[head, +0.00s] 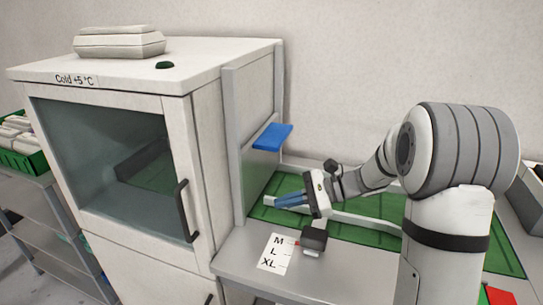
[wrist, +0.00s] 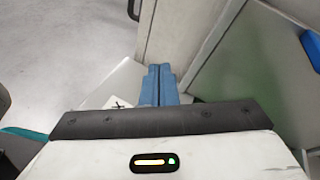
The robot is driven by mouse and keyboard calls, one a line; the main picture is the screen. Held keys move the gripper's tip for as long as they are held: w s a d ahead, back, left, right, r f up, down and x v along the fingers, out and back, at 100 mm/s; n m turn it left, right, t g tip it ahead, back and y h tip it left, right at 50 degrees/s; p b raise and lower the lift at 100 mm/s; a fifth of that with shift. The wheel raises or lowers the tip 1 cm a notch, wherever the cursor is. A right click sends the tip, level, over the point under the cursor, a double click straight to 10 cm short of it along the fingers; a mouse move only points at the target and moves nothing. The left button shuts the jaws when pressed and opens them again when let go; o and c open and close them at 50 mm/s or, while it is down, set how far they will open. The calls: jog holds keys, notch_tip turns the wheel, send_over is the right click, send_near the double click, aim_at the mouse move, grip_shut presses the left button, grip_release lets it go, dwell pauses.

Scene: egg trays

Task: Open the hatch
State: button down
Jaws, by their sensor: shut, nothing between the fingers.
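A grey upright panel (head: 262,175) with a blue ledge-like piece (head: 273,136) stands right of the white cabinet; it looks like the hatch, but I cannot be sure. Its lower edge is close to the green surface behind the counter. The blue piece also shows at the right edge of the wrist view (wrist: 313,46). My gripper (head: 279,202) has blue fingers, shut and empty, pointing left over the counter, below the blue piece and apart from it. In the wrist view the closed fingers (wrist: 160,70) point toward the cabinet's side.
The white cabinet (head: 196,115) has a glass door with a dark handle (head: 186,210), closed. Egg boxes (head: 119,42) lie on its top. A card marked M, L, XL (head: 273,254) lies on the grey counter. A green surface (head: 375,235) with pale rails spreads behind it.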

jog(key=w+d+f+m+t+y, duration=0.1)
jog(key=w+m+t, duration=0.1)
jog(key=w, duration=0.2)
jog(key=w+d+f+m+t+y, duration=0.1)
jog(key=w+d+m+t+y, duration=0.1)
jog(key=w, duration=0.3)
jog(key=w+d+f+m+t+y, duration=0.1)
jog(key=w+d+m+t+y, duration=0.1)
jog(key=w, duration=0.3)
jog(key=shift+f+m+t+b, duration=0.3)
jog(key=shift+m, duration=0.6)
jog(key=shift+w+a+r, duration=0.1)
jog(key=shift+w, duration=0.05)
jog(key=p+x, duration=0.1)
jog(key=x, duration=0.8)
jog(key=shift+a+r, duration=0.25)
notch_tip(320, 180, up, 3)
jog(key=shift+r+p, duration=0.15)
jog(key=shift+p, duration=0.5)
jog(key=shift+r, duration=0.3)
